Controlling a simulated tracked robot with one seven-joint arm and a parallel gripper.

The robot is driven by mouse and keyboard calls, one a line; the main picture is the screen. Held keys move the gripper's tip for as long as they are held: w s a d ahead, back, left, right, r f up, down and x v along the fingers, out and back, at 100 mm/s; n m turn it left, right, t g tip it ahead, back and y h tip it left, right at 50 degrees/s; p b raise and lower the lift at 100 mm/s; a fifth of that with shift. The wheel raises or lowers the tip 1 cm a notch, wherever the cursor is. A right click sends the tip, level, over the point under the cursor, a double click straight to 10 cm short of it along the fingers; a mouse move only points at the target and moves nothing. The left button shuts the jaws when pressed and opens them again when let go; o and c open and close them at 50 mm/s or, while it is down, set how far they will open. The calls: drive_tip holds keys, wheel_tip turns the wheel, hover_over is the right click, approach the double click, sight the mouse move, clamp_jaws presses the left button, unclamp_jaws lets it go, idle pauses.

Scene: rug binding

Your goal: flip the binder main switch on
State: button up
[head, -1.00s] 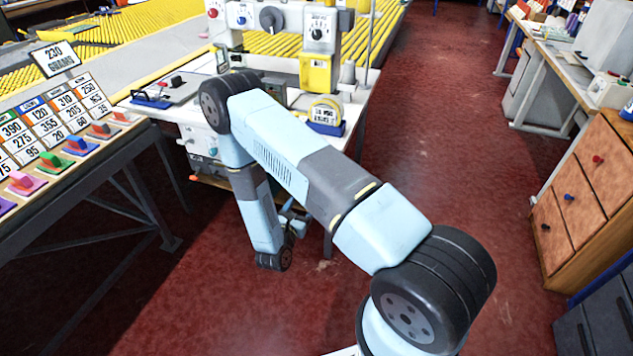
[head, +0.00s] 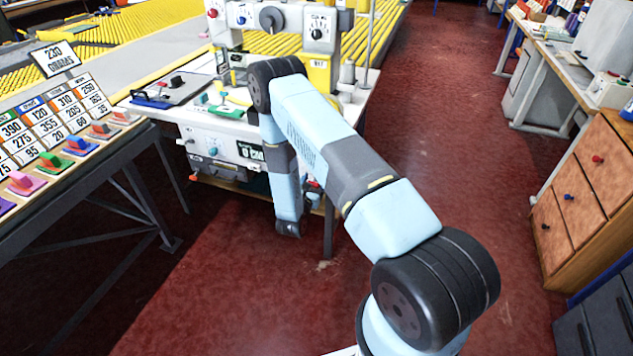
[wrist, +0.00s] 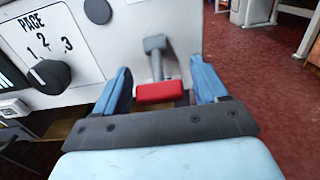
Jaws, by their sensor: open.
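The white binder (head: 222,140) stands at the upper middle of the head view. In the wrist view, a grey lever with a red grip (wrist: 160,92) hangs downward from a grey mount on its white panel; I take this as the main switch. My gripper (wrist: 161,78) is open, with one blue finger on each side of the lever. The red grip shows between the fingers, with gaps on both sides. My arm hides most of the gripper in the head view, and I cannot tell its depth from the panel there.
A black PACE knob (wrist: 48,76) marked 1, 2, 3 is left of the gripper in the wrist view. A table (head: 75,195) with coloured handles stands at left. A wooden drawer cabinet (head: 585,195) stands at right. The red floor between is clear.

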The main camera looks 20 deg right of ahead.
drive_tip(key=shift+w+d, duration=0.2)
drive_tip(key=shift+w, duration=0.05)
drive_tip(key=shift+c, duration=0.2)
